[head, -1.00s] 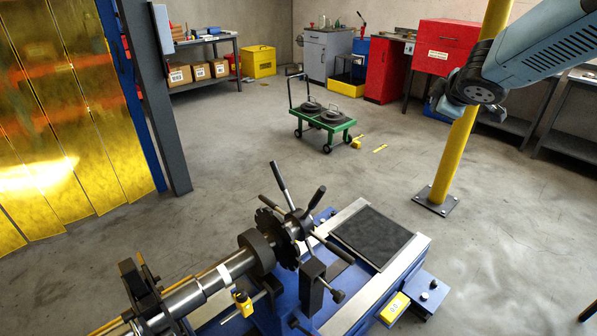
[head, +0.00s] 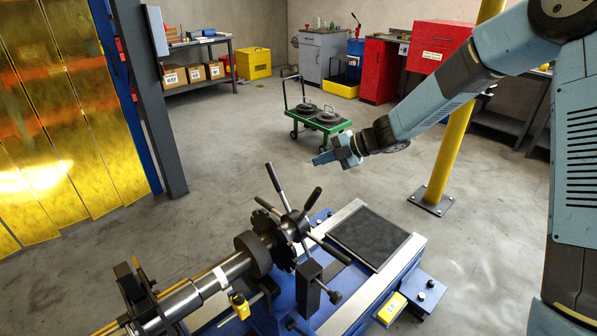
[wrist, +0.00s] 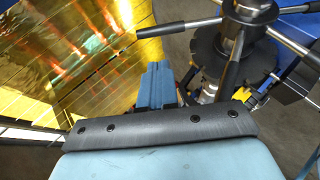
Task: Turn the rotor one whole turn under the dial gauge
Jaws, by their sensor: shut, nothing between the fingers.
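The rotor (head: 226,266) lies across the blue balancing stand, with a dark toothed disc (head: 274,240) and a hub of several spoke handles (head: 296,222) at its right end. A yellow dial gauge (head: 240,305) sits on a rod beside the shaft; its face cannot be read. My gripper (head: 323,158) is shut and empty, in the air above and beyond the spoke hub, apart from it. In the wrist view my shut blue fingers (wrist: 158,82) point down, with the spoke hub (wrist: 250,12) to their right and a spoke (wrist: 180,27) crossing near them.
A black pad (head: 369,239) lies on the stand's right part, near a yellow box (head: 391,308). A yellow post (head: 447,155) stands behind my arm. A green cart (head: 319,125) stands farther back. Yellow strip curtains (head: 60,130) hang at left. The floor between is clear.

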